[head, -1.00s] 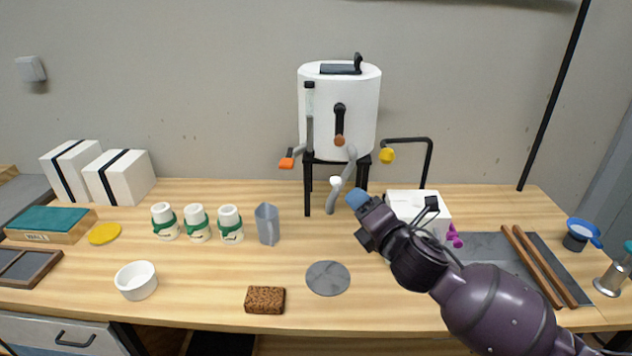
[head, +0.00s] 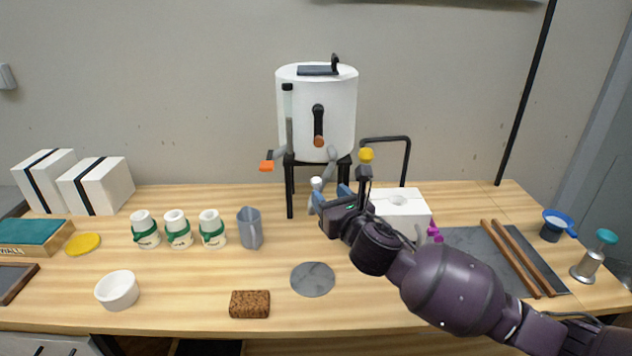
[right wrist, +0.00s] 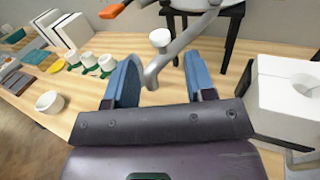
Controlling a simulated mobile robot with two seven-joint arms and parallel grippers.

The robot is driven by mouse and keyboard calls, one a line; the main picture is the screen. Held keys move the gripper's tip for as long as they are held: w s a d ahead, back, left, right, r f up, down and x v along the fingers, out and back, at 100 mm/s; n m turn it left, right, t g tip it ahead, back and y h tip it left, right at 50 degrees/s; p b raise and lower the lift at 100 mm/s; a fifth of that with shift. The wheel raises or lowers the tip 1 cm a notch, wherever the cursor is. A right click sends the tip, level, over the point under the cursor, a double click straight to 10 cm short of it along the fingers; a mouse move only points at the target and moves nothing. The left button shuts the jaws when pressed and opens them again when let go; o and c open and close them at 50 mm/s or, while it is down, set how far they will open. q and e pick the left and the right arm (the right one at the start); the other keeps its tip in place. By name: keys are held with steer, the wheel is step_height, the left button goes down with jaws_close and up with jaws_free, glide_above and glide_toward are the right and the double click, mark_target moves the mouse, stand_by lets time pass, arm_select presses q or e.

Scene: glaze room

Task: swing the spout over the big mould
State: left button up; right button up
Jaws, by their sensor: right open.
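The spout is a grey bent tube with a white knob, under the white tank (head: 318,115). In the head view its upper part (head: 332,155) shows and my right gripper (head: 331,196) partly hides its end. In the right wrist view the spout's down-turned end (right wrist: 151,76) lies between the two blue fingers of my open right gripper (right wrist: 158,82), nearer the left finger; I cannot tell if it touches. The big mould, a white block with a round hole (head: 405,210), stands right of the spout, partly behind my right arm. My left gripper is out of view.
A black bent pipe (head: 408,162) with a yellow end rises behind the big mould. An orange-tipped lever (head: 266,166) sticks out left of the tank. A grey jug (head: 249,228) and small green-banded moulds (head: 178,229) stand to the left.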

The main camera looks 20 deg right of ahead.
mark_target(319, 183)
steer(key=w, duration=0.5)
steer(key=w+a, duration=0.1)
steer(key=w, duration=0.1)
steer(key=shift+w+b, duration=0.15)
steer(key=shift+b, duration=0.2)
steer(key=shift+d, duration=0.1)
jaws_close()
